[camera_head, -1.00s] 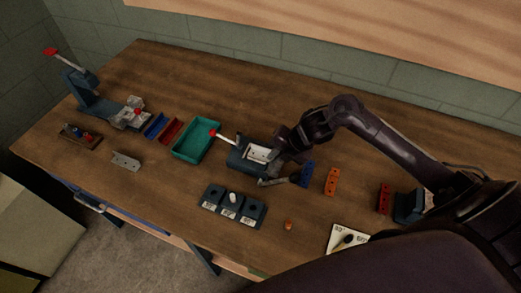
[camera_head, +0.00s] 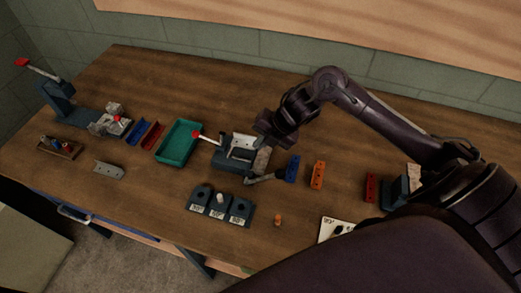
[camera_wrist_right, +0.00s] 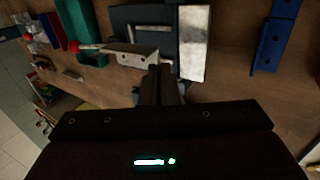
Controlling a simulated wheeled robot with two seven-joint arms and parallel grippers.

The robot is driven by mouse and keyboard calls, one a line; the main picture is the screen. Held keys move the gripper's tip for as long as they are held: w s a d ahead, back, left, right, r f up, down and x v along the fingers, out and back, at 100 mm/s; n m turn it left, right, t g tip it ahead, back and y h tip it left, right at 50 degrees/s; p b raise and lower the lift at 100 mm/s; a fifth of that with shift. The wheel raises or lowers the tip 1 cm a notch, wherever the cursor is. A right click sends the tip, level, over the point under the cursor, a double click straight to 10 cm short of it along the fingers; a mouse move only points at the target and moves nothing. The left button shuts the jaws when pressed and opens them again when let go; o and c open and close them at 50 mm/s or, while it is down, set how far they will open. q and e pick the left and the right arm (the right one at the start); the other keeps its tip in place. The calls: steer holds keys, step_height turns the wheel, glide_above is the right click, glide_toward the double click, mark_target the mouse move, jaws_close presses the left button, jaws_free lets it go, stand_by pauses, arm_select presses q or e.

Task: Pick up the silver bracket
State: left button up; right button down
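The silver bracket (camera_head: 242,146) is a pale angled piece with holes, just above the dark blue fixture (camera_head: 229,163) mid-table. My right gripper (camera_head: 262,140) is at its right end. In the right wrist view, the fingers (camera_wrist_right: 160,80) are close together at the end of the bracket (camera_wrist_right: 128,56), and the fixture (camera_wrist_right: 143,18) is behind it. The gripper looks shut on the bracket, though the contact itself is partly hidden. A similar grey bracket (camera_head: 109,170) lies flat on the table to the left. My left gripper is out of view.
A red-knobbed lever (camera_head: 196,134) sticks out left of the fixture, near the teal tray (camera_head: 179,143). A labelled dark stand (camera_head: 220,206) is in front.

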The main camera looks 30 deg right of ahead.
step_height(320, 180, up, 15)
steer(key=shift+p, duration=0.45)
